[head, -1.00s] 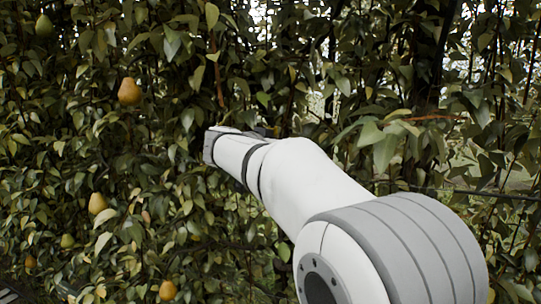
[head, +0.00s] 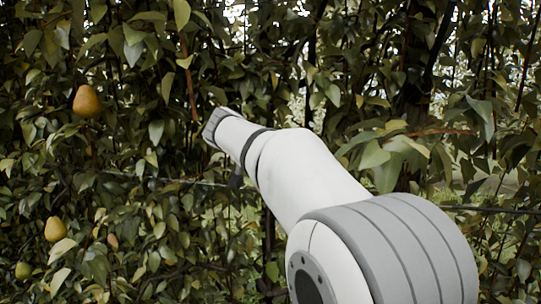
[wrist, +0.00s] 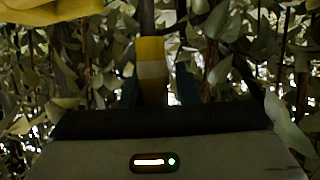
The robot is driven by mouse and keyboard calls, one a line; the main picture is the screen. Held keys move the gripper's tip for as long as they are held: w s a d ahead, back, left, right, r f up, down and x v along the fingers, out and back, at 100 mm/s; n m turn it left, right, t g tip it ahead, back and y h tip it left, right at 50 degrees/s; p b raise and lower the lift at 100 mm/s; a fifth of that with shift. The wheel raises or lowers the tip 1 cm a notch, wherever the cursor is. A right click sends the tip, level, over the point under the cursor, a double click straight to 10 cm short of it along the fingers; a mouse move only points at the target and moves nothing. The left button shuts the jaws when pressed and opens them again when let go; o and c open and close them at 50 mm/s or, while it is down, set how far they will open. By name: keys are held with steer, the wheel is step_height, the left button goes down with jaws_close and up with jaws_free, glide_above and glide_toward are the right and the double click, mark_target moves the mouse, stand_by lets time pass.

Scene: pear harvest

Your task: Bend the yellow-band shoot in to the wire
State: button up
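In the wrist view the shoot's yellow band (wrist: 151,50) stands upright in the middle, with a paler stripe below the yellow. A dark stem shows above it. My gripper (wrist: 158,88) has one dark finger on each side of the banded shoot. The left finger looks close against the band. Whether both fingers press on it is not clear. In the head view my gripper's end (head: 214,127) points into the foliage, and its fingers and the band are hidden. A thin wire (head: 490,209) runs across at the right and shows again left of my arm.
Dense leaves fill the row around my gripper. Pears hang at the left, one higher (head: 88,101), one lower (head: 55,229) and a greener one (head: 23,270). A large yellow thing (wrist: 50,10), perhaps a pear, is close at the wrist view's top left. Leafy twigs (head: 390,150) hang beside my arm.

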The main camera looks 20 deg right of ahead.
steer(key=shift+o, duration=1.4)
steer(key=shift+w+d, duration=0.1)
steer(key=shift+w, duration=0.1)
steer(key=b+v, duration=0.2)
steer(key=v, duration=0.6)
steer(key=shift+b, duration=0.3)
steer(key=shift+s+f, duration=0.1)
steer(key=shift+s, duration=0.05)
